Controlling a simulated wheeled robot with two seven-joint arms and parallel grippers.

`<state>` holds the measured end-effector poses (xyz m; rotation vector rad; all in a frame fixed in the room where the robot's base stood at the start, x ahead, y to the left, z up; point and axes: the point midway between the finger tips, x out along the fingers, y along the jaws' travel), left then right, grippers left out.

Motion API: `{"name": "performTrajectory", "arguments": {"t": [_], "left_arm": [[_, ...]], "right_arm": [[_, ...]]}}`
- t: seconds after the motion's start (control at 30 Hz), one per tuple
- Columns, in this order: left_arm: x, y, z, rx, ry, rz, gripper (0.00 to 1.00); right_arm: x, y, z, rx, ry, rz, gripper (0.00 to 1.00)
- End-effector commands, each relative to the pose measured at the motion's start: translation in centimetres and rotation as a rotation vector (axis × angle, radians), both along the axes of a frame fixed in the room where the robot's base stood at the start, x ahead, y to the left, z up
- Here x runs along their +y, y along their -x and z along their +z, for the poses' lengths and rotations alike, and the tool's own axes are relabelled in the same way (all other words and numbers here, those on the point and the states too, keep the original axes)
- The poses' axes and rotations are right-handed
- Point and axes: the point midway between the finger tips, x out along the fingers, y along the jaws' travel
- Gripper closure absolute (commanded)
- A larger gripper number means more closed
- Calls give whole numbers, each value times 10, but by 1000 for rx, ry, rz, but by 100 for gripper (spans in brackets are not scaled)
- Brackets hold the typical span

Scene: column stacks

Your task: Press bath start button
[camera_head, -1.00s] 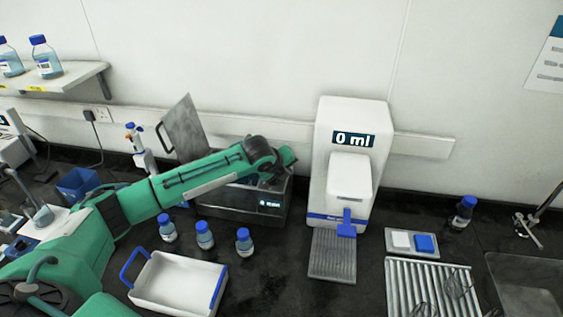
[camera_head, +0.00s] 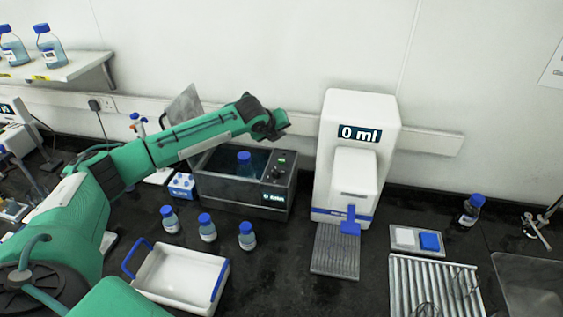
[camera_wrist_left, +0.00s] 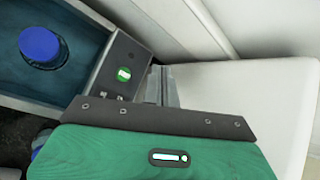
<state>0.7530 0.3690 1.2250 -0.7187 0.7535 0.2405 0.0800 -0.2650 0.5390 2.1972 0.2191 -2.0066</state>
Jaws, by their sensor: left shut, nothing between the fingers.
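The water bath (camera_head: 228,190) is a dark metal box with its lid (camera_head: 183,107) raised. A blue-capped bottle (camera_head: 244,163) stands in its water. A green button (camera_head: 281,160) is on the bath's top panel at the right; it also shows in the left wrist view (camera_wrist_left: 124,74). My left gripper (camera_head: 283,131) is above the bath's right end, higher than the button and apart from it. In the left wrist view its shut, empty fingers (camera_wrist_left: 160,84) are just right of the button. My right gripper is not in view.
Several blue-capped bottles (camera_head: 207,228) and a white tray (camera_head: 180,278) with blue handles are in front. A small blue-and-white rack (camera_head: 181,187) sits left of the bath.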

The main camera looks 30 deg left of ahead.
Motion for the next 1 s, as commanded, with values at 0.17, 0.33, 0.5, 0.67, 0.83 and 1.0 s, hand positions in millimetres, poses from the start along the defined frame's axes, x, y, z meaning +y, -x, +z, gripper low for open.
{"name": "performTrajectory", "arguments": {"t": [0.17,0.33,0.5,0.67,0.83,1.0], "left_arm": [[0,0,-19,0,0,0,100],[0,0,-37,0,0,0,100],[0,0,-54,0,0,0,100],[0,0,-68,1,1,1,100],[0,0,-81,0,1,1,100],[0,0,-83,0,1,1,100]], "right_arm": [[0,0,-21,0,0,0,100],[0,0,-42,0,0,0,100],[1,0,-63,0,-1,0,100],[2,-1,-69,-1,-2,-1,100],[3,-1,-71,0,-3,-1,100],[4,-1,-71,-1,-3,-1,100]]}}
